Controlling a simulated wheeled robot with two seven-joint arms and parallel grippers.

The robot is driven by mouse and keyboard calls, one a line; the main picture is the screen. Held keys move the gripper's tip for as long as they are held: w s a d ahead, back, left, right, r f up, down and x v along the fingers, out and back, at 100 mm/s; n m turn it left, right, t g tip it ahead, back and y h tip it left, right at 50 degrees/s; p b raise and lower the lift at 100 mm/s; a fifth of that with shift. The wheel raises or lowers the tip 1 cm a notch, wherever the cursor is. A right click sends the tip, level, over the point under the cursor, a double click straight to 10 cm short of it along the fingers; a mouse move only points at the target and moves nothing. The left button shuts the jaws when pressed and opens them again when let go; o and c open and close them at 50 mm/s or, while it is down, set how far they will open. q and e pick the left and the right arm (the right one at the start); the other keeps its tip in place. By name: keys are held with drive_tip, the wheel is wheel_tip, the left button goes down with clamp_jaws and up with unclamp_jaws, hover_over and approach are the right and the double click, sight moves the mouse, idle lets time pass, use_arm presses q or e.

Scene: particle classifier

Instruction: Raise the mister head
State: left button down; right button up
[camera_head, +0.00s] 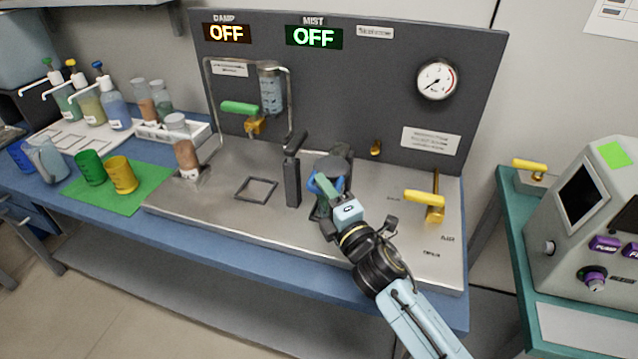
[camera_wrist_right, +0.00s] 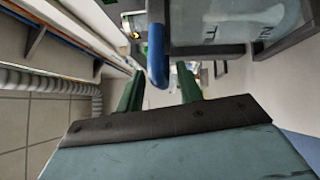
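The mister head appears to be the dark grey round unit (camera_head: 334,168) at the middle of the metal bench top, with a blue handle (camera_head: 313,182) on its left side. My right gripper (camera_head: 323,187) is at this handle, and its arm hides part of the unit. In the right wrist view the blue handle (camera_wrist_right: 156,50) reaches down between the two green fingers of the gripper (camera_wrist_right: 161,88). The fingers stand apart, with gaps beside the handle, so the gripper is open. My left gripper is not in view.
A black upright post (camera_head: 292,178) stands just left of the unit. A yellow-handled lever (camera_head: 425,198) is to its right. The back panel (camera_head: 365,80) rises behind, with DAMP and MIST both reading OFF. A cup of brown particles (camera_head: 186,152) stands at the left.

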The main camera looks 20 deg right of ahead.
drive_tip(key=shift+x, duration=1.3)
drive_tip(key=shift+c, duration=0.5)
